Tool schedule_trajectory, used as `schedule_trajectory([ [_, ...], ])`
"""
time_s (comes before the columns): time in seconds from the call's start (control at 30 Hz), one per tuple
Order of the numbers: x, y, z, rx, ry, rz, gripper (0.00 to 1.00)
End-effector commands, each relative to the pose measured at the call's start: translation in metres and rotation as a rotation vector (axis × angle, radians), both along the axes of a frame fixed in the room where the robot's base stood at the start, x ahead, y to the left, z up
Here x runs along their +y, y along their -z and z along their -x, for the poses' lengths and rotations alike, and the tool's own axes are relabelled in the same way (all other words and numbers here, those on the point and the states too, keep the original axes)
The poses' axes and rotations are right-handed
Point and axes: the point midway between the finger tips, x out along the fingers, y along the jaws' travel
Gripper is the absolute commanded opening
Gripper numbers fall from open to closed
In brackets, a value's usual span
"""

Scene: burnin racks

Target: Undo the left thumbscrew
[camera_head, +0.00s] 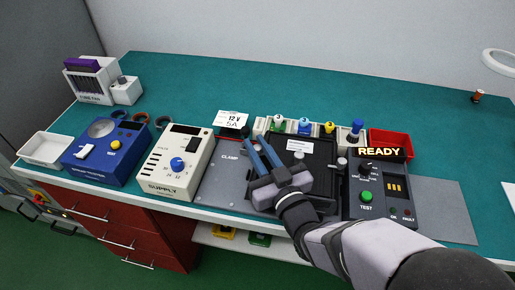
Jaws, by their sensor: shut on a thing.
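My gripper (256,145) reaches in from the lower right over the black fixture (317,160) and points to the far left. Its two blue-grey fingers are shut at the fixture's left edge, where the left thumbscrew sits between them. The fingers hide the left thumbscrew, so how far it is turned cannot be told. A small grey knob (342,163), like a thumbscrew, stands at the fixture's right edge. A grey plate marked CLAMP (222,182) lies left of the fixture.
A cream supply unit (172,185) and a blue unit (92,163) stand to the left. A black tester (368,221) with a lit READY sign (381,153) stands right of the fixture. Several colour-topped pieces and a red bin (394,139) are behind. The far mat (300,88) is clear.

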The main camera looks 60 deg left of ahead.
Motion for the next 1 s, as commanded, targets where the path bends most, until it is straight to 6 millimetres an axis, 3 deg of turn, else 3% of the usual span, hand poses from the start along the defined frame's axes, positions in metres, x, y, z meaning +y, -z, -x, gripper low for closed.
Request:
schedule_trajectory([
  [0.2, 0.000, -0.002, 0.000, -0.002, 0.001, -0.004, 0.00],
  [0.23, 0.000, -0.002, 0.000, -0.002, 0.001, -0.004, 0.24],
  [0.3, 0.000, -0.002, 0.000, -0.001, 0.001, -0.003, 0.35],
  [0.67, -0.002, 0.000, 0.000, 0.000, 0.002, 0.000, 0.35],
  [1.0, -0.037, 0.000, 0.005, 0.000, 0.003, -0.002, 0.35],
])
